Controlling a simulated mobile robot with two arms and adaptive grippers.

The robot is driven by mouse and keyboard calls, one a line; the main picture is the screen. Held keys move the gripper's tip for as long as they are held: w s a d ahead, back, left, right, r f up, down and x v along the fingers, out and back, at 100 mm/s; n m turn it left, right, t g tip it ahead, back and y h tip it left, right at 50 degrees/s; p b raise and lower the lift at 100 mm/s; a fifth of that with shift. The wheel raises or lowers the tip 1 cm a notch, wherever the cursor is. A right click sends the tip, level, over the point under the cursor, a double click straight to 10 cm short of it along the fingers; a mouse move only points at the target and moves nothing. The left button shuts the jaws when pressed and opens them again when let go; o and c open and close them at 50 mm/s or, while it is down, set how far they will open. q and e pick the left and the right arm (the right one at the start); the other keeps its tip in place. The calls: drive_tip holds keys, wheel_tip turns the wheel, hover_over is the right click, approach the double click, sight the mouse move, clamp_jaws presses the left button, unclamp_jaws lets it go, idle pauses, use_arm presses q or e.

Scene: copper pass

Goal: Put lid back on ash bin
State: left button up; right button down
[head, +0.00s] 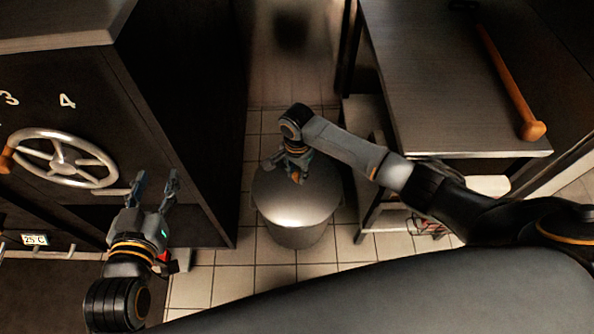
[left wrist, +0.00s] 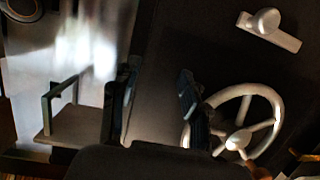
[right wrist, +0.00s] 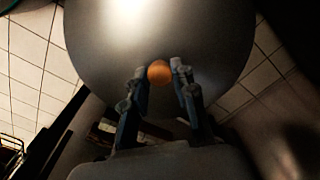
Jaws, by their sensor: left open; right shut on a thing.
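The round metal lid (head: 300,212) is over the ash bin (head: 297,239), a grey cylinder on the tiled floor. The lid looks about level and lined up with the bin; whether it touches the rim all round I cannot tell. My right gripper (head: 298,178) is shut on the lid's orange knob, and the knob (right wrist: 160,73) shows between its fingertips in the right wrist view, with the lid's top (right wrist: 160,35) beyond. My left gripper (head: 157,182) is open and empty beside the dark cabinet, away from the bin.
A dark cabinet with a spoked handwheel (head: 62,160) stands at the left. A metal table (head: 450,90) with a wooden-handled tool (head: 511,87) on it stands at the right, its lower frame close to the bin. Bare floor tiles (head: 225,285) lie in front.

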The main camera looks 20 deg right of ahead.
use_arm(q)
drive_tip(key=shift+f, duration=0.1)
drive_tip(key=shift+s+a+f, duration=0.1)
drive_tip(key=shift+s+f, duration=0.05)
drive_tip(key=shift+f, duration=0.1)
drive_tip(key=shift+f+g, duration=0.1)
drive_tip(key=shift+g, duration=0.2)
drive_tip(key=shift+s+f, duration=0.2)
drive_tip(key=shift+f, duration=0.05)
drive_tip(key=shift+a+f, duration=0.1)
drive_tip(key=shift+s+f+g, duration=0.2)
drive_tip(key=shift+f+g, duration=0.05)
drive_tip(key=shift+g, duration=0.05)
drive_tip(key=shift+s+a+f+g+p, duration=0.2)
drive_tip(key=shift+f+g+p, duration=0.1)
drive_tip(key=shift+f, duration=0.1)
drive_tip(key=shift+s+a+f+g+y, duration=0.15)
drive_tip(key=shift+s+f+g+y, duration=0.15)
drive_tip(key=shift+f+y, duration=0.15)
drive_tip(key=shift+s+f, duration=0.15)
